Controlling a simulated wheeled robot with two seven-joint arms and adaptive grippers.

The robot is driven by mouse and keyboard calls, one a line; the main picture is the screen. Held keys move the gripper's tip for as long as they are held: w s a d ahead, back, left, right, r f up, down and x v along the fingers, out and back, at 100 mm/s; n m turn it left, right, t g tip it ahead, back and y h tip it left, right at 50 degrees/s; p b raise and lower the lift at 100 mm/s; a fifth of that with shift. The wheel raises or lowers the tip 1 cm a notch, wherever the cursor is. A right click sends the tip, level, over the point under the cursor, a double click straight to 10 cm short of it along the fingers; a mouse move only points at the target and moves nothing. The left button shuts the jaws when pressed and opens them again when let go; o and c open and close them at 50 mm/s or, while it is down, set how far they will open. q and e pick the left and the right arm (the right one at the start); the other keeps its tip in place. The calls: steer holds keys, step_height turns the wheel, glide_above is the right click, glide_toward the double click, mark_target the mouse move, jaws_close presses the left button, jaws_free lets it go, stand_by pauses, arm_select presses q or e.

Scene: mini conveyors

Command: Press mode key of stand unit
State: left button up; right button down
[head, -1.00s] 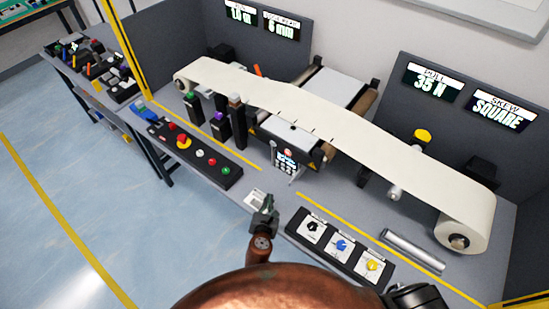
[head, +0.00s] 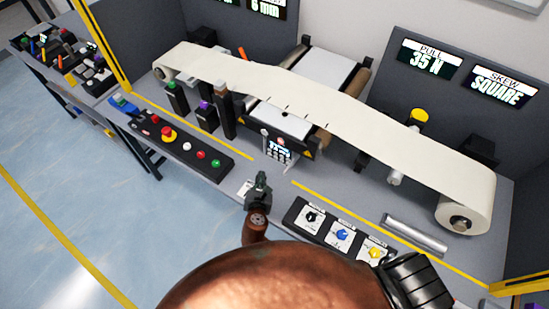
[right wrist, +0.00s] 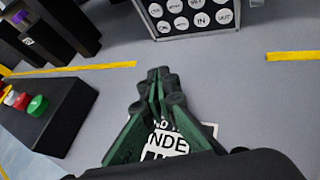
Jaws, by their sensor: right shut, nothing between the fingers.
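The stand unit (head: 278,148) is a small panel with a lit display and round white keys, standing in front of the conveyor frame. In the right wrist view its lower key rows (right wrist: 195,14) show at the top, with the display cut off. I cannot tell which key is the mode key. My right gripper (head: 262,177) is shut and empty, in front of the stand unit and apart from it. In the right wrist view its closed fingertips (right wrist: 158,74) point towards the keys, above bare grey bench. My left gripper is not in view.
A black button box (head: 183,147) lies left of my right gripper, a three-knob panel (head: 340,234) to its right. A white printed label (right wrist: 168,143) is under the fingers. Dark posts (head: 226,110) stand left of the stand unit. The paper web (head: 330,110) runs behind.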

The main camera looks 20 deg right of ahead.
mark_target(270, 170)
steer(key=w+d, duration=0.1)
steer(key=d, duration=0.1)
steer(key=w+d, duration=0.1)
steer(key=w, duration=0.1)
steer(key=shift+d, duration=0.4)
steer(key=shift+w+d, duration=0.4)
steer(key=shift+d, duration=0.15)
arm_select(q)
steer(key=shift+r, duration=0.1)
arm_select(e)
steer(key=shift+w+d, duration=0.15)
steer(key=shift+d, duration=0.1)
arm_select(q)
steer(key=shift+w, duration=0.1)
arm_select(e)
steer(key=shift+w+d+r+p, duration=0.1)
steer(key=shift+w+d+p, duration=0.1)
steer(key=shift+p, duration=0.35)
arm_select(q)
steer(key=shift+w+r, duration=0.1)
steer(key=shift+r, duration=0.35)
arm_select(e)
steer(key=shift+w+d, duration=0.1)
